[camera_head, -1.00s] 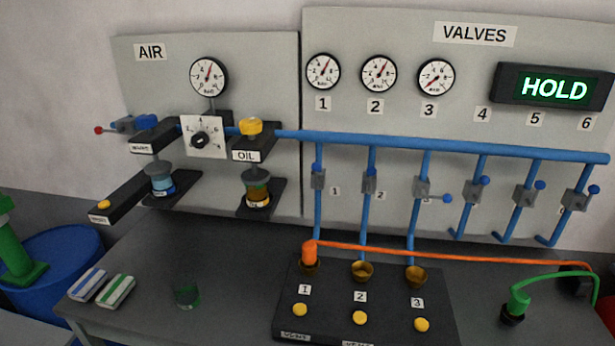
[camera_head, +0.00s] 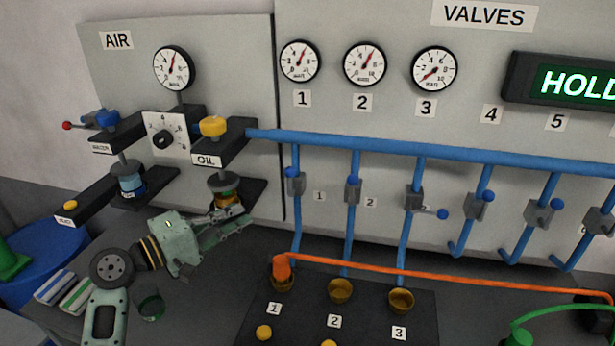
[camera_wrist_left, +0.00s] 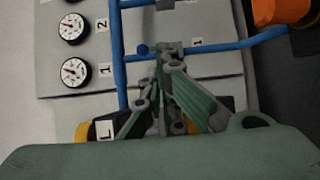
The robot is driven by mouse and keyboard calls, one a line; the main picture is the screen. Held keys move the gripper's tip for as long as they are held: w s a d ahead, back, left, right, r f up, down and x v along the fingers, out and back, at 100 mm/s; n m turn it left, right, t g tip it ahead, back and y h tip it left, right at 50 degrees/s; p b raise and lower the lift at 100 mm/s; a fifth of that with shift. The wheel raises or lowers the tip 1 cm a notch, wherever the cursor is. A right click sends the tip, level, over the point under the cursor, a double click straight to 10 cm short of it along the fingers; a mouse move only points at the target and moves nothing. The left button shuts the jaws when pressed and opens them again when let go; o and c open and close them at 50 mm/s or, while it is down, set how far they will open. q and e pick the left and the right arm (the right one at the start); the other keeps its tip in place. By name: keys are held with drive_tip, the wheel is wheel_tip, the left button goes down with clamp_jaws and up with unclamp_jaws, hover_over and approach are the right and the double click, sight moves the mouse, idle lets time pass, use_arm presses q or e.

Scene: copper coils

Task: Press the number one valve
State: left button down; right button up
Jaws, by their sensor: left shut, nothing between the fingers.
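The number one valve (camera_head: 296,184) is a grey block with a blue-knobbed lever on the leftmost blue pipe drop, below the main pipe. Its knob sits up, near the pipe. My left gripper (camera_head: 246,218) is in front of the OIL unit, left of and lower than the valve, and apart from it. It is shut and empty. In the left wrist view, the gripper (camera_wrist_left: 162,70) points towards valve one (camera_wrist_left: 168,48); the fingers partly overlap the pipe there. Gauge 1 (camera_head: 300,62) hangs above. My right gripper is out of view.
The OIL unit (camera_head: 222,185) stands close behind my left gripper. An orange hose (camera_head: 430,272) runs from socket 1 across the black block (camera_head: 375,318), with yellow buttons on it. Valve two (camera_head: 353,191) is to the right. A green glass (camera_head: 150,303) stands below my arm.

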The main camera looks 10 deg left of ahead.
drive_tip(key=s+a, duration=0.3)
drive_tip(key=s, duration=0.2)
use_arm(q)
drive_tip(key=p, duration=0.5)
approach(291, 182)
drive_tip(key=x, duration=0.7)
drive_tip(key=shift+a+f, duration=0.15)
drive_tip(key=shift+a, duration=0.05)
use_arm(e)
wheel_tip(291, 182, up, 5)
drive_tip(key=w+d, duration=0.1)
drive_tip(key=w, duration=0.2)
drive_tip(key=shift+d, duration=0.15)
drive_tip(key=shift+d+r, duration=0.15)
use_arm(q)
drive_tip(key=shift+s+d+m, duration=0.1)
drive_tip(key=shift+d+m, duration=0.05)
drive_tip(key=shift+m, duration=0.15)
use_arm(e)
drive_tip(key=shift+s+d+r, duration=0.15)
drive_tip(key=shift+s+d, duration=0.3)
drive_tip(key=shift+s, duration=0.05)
use_arm(q)
drive_tip(key=shift+d+y, duration=0.1)
drive_tip(key=shift+y, duration=0.2)
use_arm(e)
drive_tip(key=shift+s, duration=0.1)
